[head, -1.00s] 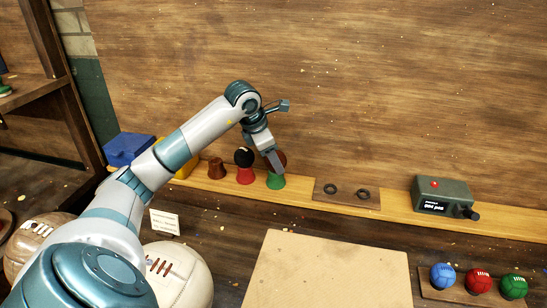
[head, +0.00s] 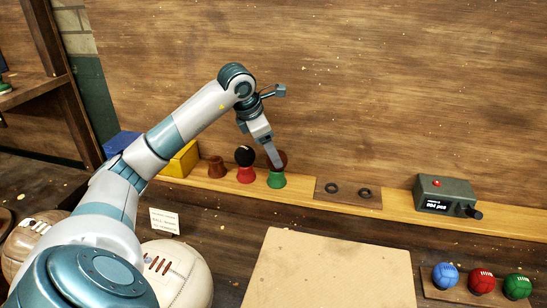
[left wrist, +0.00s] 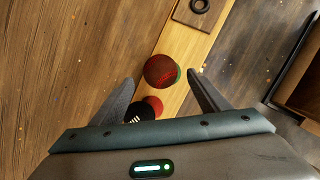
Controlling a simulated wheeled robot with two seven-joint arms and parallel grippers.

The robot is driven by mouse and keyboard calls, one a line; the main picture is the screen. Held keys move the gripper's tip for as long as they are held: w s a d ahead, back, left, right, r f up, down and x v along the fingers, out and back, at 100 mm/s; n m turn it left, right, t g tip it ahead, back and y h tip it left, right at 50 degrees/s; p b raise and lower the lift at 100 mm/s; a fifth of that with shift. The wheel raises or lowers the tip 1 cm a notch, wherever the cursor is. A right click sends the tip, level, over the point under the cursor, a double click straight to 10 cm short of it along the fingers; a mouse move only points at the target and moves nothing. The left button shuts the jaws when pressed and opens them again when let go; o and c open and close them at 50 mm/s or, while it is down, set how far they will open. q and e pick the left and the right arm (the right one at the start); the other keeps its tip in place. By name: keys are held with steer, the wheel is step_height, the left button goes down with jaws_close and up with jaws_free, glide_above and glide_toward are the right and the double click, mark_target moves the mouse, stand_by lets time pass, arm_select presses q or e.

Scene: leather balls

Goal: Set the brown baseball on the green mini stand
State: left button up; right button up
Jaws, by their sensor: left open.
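The brown baseball (head: 283,159) sits on top of the green mini stand (head: 276,181) on the wooden ledge. In the left wrist view the ball (left wrist: 161,70) covers most of the stand, with a green edge (left wrist: 179,73) showing beside it. My left gripper (head: 273,160) is open just above the ball. Its finger partly hides the ball in the head view. In the left wrist view the ball shows beyond and between the spread fingertips (left wrist: 160,80), with gaps on both sides. My right gripper is not in view.
A black ball (head: 244,155) rests on a red stand (head: 245,176), close left of the green stand. A brown stand (head: 216,167) is empty. The wooden back wall (head: 400,80) rises behind.

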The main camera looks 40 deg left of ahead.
arm_select(q)
steer(key=b+v, duration=0.1)
steer(key=v, duration=0.7)
